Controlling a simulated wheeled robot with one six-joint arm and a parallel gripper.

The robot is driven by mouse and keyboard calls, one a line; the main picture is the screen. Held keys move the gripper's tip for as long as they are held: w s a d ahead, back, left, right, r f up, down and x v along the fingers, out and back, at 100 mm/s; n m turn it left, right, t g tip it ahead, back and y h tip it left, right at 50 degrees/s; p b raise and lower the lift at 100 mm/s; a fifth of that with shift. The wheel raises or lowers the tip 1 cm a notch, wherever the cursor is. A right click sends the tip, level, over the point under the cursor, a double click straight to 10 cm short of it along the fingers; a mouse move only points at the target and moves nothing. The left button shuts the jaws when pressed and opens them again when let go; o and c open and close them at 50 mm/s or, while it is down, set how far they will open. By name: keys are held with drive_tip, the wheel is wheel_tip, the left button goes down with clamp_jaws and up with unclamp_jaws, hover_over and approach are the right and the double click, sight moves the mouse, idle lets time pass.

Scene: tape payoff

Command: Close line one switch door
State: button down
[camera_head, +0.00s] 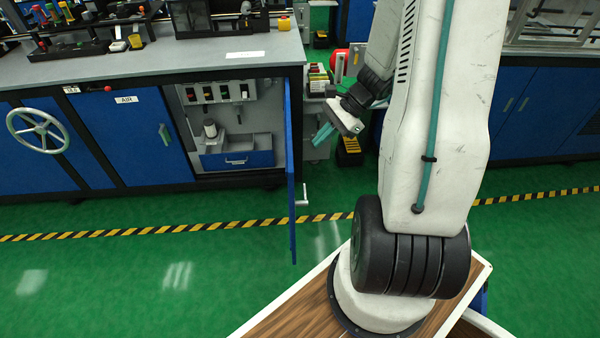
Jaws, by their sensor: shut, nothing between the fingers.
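A blue cabinet door (291,180) stands open, swung out from the grey-topped machine and seen almost edge-on. A silver handle (302,197) sticks out to its right. The open compartment (233,115) to its left shows a row of switches (217,93) and a blue drawer (237,159) at the bottom. My gripper (322,134) is to the right of the door, apart from it in the picture, with teal fingers shut and empty. How far it is from the door in depth I cannot tell.
A handwheel (38,131) and a blue door marked AIR (135,135) are on the machine's left. A red cylinder and stacked items (318,78) stand behind my gripper. Green floor with a striped line (180,228) is clear in front.

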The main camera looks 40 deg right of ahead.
drive_tip(key=s+d+f+m+t, duration=0.2)
drive_tip(key=d+f+m, duration=0.35)
drive_tip(key=f, duration=0.35)
drive_tip(key=w+a+r+x, duration=0.1)
drive_tip(key=x, duration=1.1)
drive_tip(key=shift+w, duration=0.15)
drive_tip(key=shift+w+a, duration=0.1)
drive_tip(key=shift+a, duration=0.15)
